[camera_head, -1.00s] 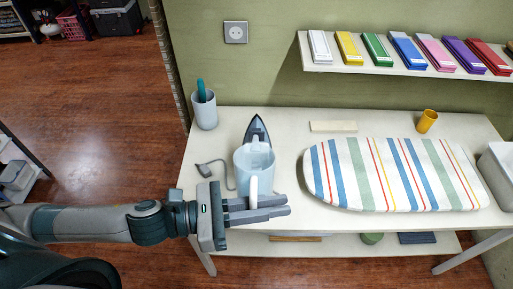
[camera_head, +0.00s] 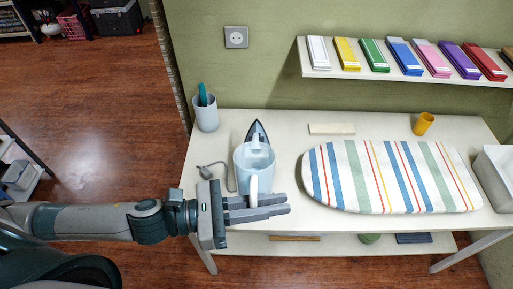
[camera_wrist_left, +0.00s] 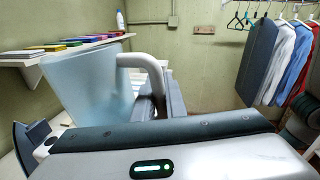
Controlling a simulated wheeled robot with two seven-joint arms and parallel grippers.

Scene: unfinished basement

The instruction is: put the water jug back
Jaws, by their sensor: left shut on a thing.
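The water jug (camera_head: 248,163) is pale blue and translucent with a white handle. In the head view it is upright at the front left part of the white table, in front of the iron (camera_head: 257,132). My left gripper (camera_head: 268,207) is shut on the jug's handle, with its fingers pointing right. In the left wrist view the jug (camera_wrist_left: 92,82) and its handle (camera_wrist_left: 146,62) show close up, the handle between the fingers. I cannot tell whether the jug's base touches the table. My right gripper is not in view.
A striped ironing board (camera_head: 390,177) lies right of the jug. A grey cup (camera_head: 206,116) stands at the back left, a yellow cup (camera_head: 423,124) at the back right. A white bin (camera_head: 496,176) is at the right end. A wall shelf (camera_head: 400,70) holds coloured boxes.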

